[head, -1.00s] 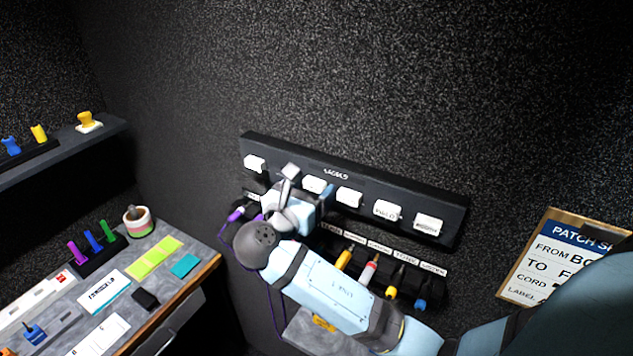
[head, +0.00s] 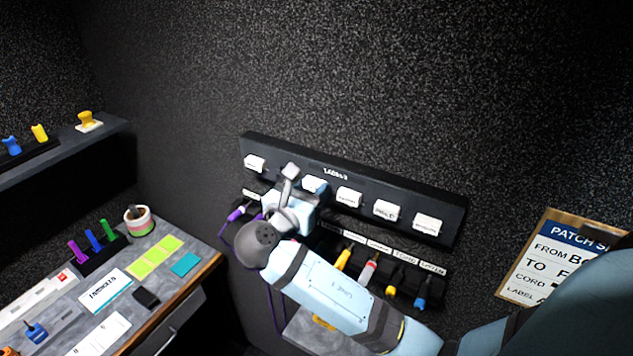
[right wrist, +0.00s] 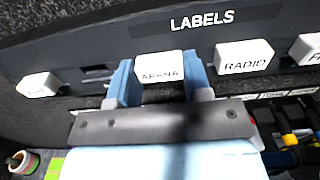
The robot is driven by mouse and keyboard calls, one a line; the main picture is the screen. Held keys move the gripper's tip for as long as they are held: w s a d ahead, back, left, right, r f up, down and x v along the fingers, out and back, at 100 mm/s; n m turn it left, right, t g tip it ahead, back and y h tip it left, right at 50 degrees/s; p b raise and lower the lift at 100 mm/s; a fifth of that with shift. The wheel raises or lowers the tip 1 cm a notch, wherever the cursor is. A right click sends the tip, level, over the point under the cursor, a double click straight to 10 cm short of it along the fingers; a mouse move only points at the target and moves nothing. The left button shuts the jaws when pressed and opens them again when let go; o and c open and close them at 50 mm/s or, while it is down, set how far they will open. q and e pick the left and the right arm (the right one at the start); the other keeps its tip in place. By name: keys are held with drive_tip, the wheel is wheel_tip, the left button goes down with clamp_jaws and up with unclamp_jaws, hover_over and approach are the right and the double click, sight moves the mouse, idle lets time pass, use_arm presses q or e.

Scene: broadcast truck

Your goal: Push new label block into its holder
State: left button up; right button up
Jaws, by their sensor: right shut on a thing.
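The dark label rail (head: 400,190), marked LABELS, is fixed on the wall and also shows in the right wrist view (right wrist: 110,42). My right gripper (head: 312,192) is at the rail's left half. In the right wrist view its two blue fingers (right wrist: 160,82) are shut on the white ARENA label block (right wrist: 159,65), one finger on each side. The block is at the rail, in line with the others; how deep it sits I cannot tell. A dark empty slot (right wrist: 96,71) shows to its left, and the RADIO block (right wrist: 245,57) to its right. My left gripper is not in view.
Several white label blocks sit along the rail, including one at the left end (head: 255,163) and one at the right end (head: 428,225). Coloured plugs (head: 369,270) and cords hang below. A cluttered desk (head: 205,258) is at left, a clipboard (head: 560,255) at right.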

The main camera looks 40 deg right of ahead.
drive_tip(key=shift+s+a, duration=0.1)
drive_tip(key=shift+a, duration=0.05)
drive_tip(key=shift+v, duration=2.8)
drive_tip(key=shift+s+a, duration=0.1)
drive_tip(key=shift+v, duration=1.4)
